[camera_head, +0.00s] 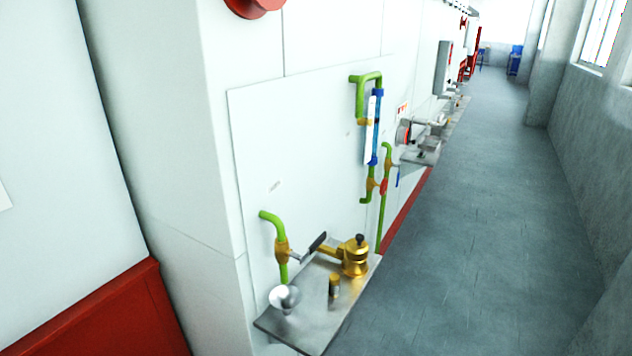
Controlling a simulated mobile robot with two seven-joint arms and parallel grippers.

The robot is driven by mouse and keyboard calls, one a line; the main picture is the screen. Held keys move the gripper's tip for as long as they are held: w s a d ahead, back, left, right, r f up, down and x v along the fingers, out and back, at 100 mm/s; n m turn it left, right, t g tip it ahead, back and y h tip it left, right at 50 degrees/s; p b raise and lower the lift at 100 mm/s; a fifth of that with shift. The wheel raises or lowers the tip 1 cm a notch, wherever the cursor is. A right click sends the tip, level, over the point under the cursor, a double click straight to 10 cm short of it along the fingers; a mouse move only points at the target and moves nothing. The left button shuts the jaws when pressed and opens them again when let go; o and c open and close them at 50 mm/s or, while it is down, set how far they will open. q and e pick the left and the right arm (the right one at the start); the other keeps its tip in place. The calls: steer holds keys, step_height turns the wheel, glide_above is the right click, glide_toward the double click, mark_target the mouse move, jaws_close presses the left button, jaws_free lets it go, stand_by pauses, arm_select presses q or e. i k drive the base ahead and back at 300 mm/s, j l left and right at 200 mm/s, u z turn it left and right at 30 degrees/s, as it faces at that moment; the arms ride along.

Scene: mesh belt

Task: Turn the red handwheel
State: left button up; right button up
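A red round part (254,6) sticks out from the white wall at the top edge of the head view. Most of it is cut off by the frame, so I cannot tell whether it is a handwheel. A small red fitting (384,187) sits on a green pipe lower on the wall panel. A red disc (403,135) shows edge-on farther along the wall, and a small red part (463,22) lies farther still. Neither of my grippers is in view.
Green pipes (270,218) run along the panel. A red box-like panel (105,318) is at lower left. The grey floor (490,220) is clear.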

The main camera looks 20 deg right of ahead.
mark_target(383, 187)
steer(key=i+l+u, duration=0.1)
steer(key=u, duration=0.3)
steer(key=l+u, duration=0.6)
steer(key=u, duration=0.2)
steer(key=l+u, duration=0.25)
steer(key=l, duration=3)
steer(key=l+z, duration=0.15)
steer(key=l, duration=0.95)
steer(key=i, duration=0.05)
